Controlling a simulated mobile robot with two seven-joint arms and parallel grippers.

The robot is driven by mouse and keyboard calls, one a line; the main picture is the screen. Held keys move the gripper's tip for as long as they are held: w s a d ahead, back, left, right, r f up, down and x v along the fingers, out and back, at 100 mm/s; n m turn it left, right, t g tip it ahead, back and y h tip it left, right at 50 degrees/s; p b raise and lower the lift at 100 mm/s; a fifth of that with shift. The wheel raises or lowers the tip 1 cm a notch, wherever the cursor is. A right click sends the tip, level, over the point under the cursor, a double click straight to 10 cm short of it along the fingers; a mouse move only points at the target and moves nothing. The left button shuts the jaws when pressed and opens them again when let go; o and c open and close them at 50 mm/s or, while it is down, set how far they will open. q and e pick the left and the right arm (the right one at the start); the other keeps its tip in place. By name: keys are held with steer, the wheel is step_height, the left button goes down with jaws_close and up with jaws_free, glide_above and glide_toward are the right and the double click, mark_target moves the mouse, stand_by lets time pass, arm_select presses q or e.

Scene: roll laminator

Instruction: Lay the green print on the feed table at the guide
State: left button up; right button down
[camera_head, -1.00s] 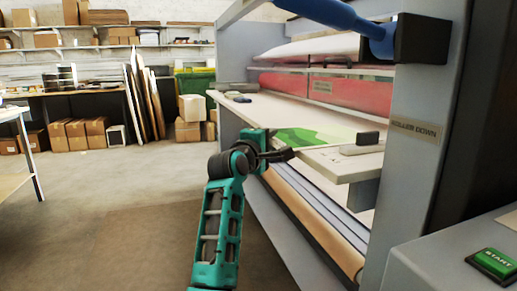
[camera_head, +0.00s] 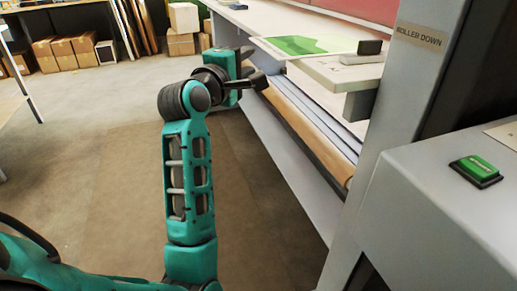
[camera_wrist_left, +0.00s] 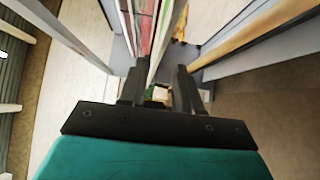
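The green print (camera_head: 295,45), a white sheet with green areas, lies flat on the pale feed table (camera_head: 290,18). Its right end is near a small dark block (camera_head: 369,47) on a grey plate, possibly the guide; I cannot tell whether they touch. My left gripper (camera_head: 256,66) is at the table's front edge, just in front of the print's left corner, and appears clear of it. In the left wrist view my left gripper (camera_wrist_left: 160,88) has its two dark fingers apart, with no held sheet visible between them. My right gripper is out of view.
The laminator's grey side post (camera_head: 415,100) rises on the right, labelled ROLLER DOWN. A green button (camera_head: 476,170) sits on the grey cabinet in front. Cardboard boxes (camera_head: 70,52) stand at back left.

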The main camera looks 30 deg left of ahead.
arm_select(q)
steer(key=shift+f, duration=0.1)
steer(key=s+d+f+m+g+h, duration=0.15)
steer(key=s+d+f+m, duration=0.35)
steer(key=f, duration=0.6)
steer(key=s+d+f+m+g+h, duration=0.1)
steer(key=d+f+m+g, duration=0.15)
steer(key=f+m, duration=0.75)
steer(key=s+d+f+m+g+h, duration=0.1)
steer(key=s+d+f+m, duration=0.2)
steer(key=s+f, duration=0.5)
steer(key=s+d+f+m+g, duration=0.2)
steer(key=s+d+f+m, duration=0.1)
steer(key=s+d+f, duration=0.3)
step_height(320, 180, down, 2)
steer(key=shift+s+f+m+h, duration=0.15)
steer(key=shift+s+m+h, duration=0.25)
steer(key=shift+s, duration=0.45)
